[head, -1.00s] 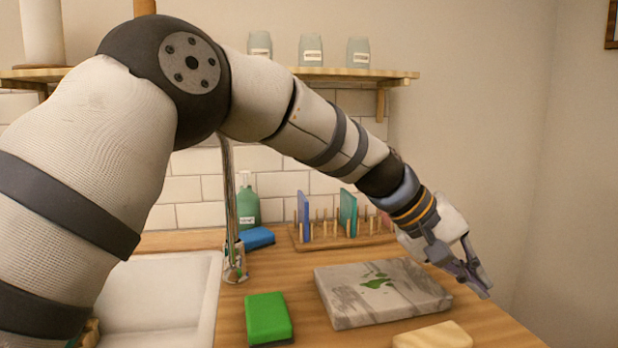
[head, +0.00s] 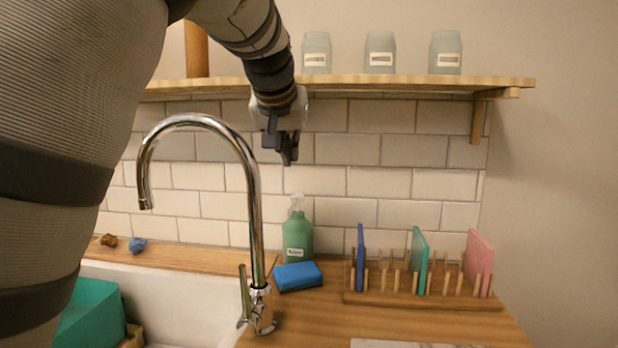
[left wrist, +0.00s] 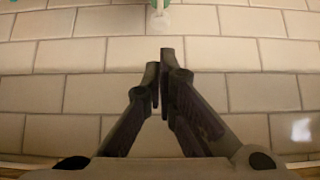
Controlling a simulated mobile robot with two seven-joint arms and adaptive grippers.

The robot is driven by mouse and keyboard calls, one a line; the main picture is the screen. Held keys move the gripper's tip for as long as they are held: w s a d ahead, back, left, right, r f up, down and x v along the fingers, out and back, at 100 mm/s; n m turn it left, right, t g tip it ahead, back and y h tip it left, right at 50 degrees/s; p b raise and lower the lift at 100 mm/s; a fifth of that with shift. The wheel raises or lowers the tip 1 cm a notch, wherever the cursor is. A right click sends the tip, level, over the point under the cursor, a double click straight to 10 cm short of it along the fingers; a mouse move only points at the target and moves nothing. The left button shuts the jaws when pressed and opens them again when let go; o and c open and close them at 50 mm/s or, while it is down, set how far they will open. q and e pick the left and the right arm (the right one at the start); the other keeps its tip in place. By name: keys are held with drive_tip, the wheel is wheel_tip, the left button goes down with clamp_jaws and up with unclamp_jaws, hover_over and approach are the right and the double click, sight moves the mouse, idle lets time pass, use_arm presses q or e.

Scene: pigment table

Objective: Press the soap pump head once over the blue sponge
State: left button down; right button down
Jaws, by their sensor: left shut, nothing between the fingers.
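The green soap bottle (head: 298,238) stands upright against the tiled wall, with its pale pump head (head: 297,200) on top. The blue sponge (head: 298,276) lies on the counter just in front of the bottle. My left gripper (head: 289,160) points down in the air above the pump head, shut and empty, with a gap between them. In the left wrist view, its fingertips (left wrist: 160,58) are together before the tiles, and the pump head (left wrist: 159,18) shows at the top edge. My right gripper is in neither view.
A chrome tap (head: 254,220) rises left of the bottle beside the sink (head: 180,300). A wooden rack (head: 425,300) with coloured boards stands at right. A shelf (head: 400,86) with jars (head: 380,53) hangs above. A teal thing (head: 92,312) is at lower left.

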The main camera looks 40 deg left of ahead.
sight(298, 195)
use_arm(q)
drive_tip(key=x, duration=0.9)
drive_tip(key=shift+w+f, duration=0.15)
drive_tip(key=shift+w+a+f, duration=0.15)
drive_tip(key=shift+w+f, duration=0.1)
drive_tip(key=shift+w, duration=0.1)
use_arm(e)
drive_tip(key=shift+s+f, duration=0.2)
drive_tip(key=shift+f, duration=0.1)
